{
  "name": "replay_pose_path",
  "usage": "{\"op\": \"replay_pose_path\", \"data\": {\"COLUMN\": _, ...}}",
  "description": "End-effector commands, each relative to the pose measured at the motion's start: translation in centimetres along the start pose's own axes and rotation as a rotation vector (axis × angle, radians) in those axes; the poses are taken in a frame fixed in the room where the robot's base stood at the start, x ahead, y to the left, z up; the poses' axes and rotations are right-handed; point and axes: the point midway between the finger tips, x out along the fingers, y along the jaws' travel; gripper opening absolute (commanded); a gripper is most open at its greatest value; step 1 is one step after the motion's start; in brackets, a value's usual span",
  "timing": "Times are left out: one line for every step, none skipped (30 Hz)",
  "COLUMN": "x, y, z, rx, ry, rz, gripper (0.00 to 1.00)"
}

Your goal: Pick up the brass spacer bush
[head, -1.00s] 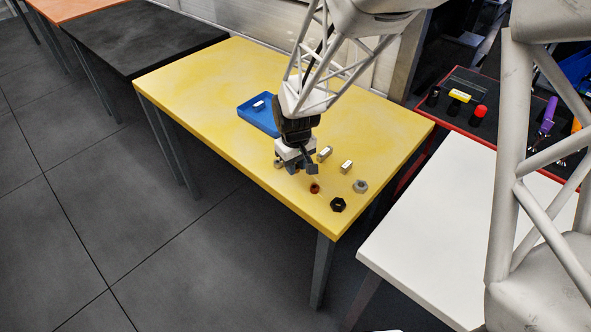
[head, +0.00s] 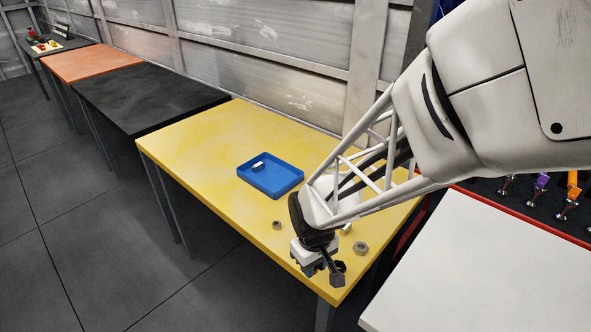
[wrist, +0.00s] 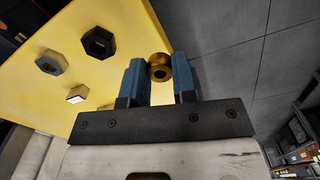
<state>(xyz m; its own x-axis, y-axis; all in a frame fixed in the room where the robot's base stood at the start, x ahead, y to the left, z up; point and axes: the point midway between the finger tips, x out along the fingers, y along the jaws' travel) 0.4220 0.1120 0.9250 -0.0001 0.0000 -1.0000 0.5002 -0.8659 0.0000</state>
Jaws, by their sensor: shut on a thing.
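The brass spacer bush (wrist: 159,67), a small golden ring with a dark centre hole, sits between the blue fingertips of my gripper (wrist: 160,74) in the wrist view. My gripper is shut on it, with a finger on each side. In the head view my gripper (head: 312,268) is over the near right corner of the yellow table; the bush cannot be made out there.
A black hex nut (wrist: 99,42) and a grey nut (head: 361,248) lie close by on the yellow table (head: 215,150). A small nut (head: 277,225) lies left of my gripper. A blue tray (head: 270,187) holds a small pale piece. The table's far left is clear.

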Motion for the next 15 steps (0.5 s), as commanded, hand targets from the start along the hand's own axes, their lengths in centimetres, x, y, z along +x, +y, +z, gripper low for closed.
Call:
{"op": "replay_pose_path", "data": {"x": -0.1, "y": -0.1, "z": 0.5, "rx": 0.000, "ry": 0.001, "rz": 0.000, "gripper": 0.03}}
{"op": "replay_pose_path", "data": {"x": -0.1, "y": -0.2, "z": 0.7, "rx": 0.000, "ry": 0.001, "rz": 0.000, "gripper": 0.03}}
{"op": "replay_pose_path", "data": {"x": -0.1, "y": -0.3, "z": 0.9, "rx": 0.000, "ry": 0.001, "rz": 0.000, "gripper": 0.03}}
{"op": "replay_pose_path", "data": {"x": -0.1, "y": -0.3, "z": 1.1, "rx": 0.000, "ry": 0.001, "rz": 0.000, "gripper": 0.03}}
{"op": "replay_pose_path", "data": {"x": -0.2, "y": -0.3, "z": 1.2, "rx": 0.000, "ry": 0.001, "rz": 0.000, "gripper": 0.03}}
{"op": "replay_pose_path", "data": {"x": -0.2, "y": -0.4, "z": 1.4, "rx": 0.000, "ry": 0.001, "rz": 0.000, "gripper": 0.03}}
{"op": "replay_pose_path", "data": {"x": -0.2, "y": -0.4, "z": 1.5, "rx": 0.000, "ry": 0.001, "rz": 0.000, "gripper": 0.03}}
{"op": "replay_pose_path", "data": {"x": -0.2, "y": -0.4, "z": 1.6, "rx": 0.000, "ry": 0.001, "rz": 0.000, "gripper": 0.03}}
{"op": "replay_pose_path", "data": {"x": -0.2, "y": -0.5, "z": 1.7, "rx": 0.000, "ry": 0.001, "rz": 0.000, "gripper": 0.03}}
{"op": "replay_pose_path", "data": {"x": -0.2, "y": -0.5, "z": 1.8, "rx": 0.000, "ry": 0.001, "rz": 0.000, "gripper": 0.03}}
{"op": "replay_pose_path", "data": {"x": -0.2, "y": -0.5, "z": 1.8, "rx": 0.000, "ry": 0.001, "rz": 0.000, "gripper": 0.03}}
{"op": "replay_pose_path", "data": {"x": -0.2, "y": -0.5, "z": 1.9, "rx": 0.000, "ry": 0.001, "rz": 0.000, "gripper": 0.03}}
{"op": "replay_pose_path", "data": {"x": -0.2, "y": -0.5, "z": 1.9, "rx": 0.000, "ry": 0.000, "rz": 0.000, "gripper": 0.03}}
{"op": "replay_pose_path", "data": {"x": -0.2, "y": -0.5, "z": 1.9, "rx": 0.000, "ry": 0.000, "rz": 0.000, "gripper": 0.03}}
{"op": "replay_pose_path", "data": {"x": -0.2, "y": -0.5, "z": 1.9, "rx": 0.000, "ry": 0.000, "rz": 0.000, "gripper": 0.03}}
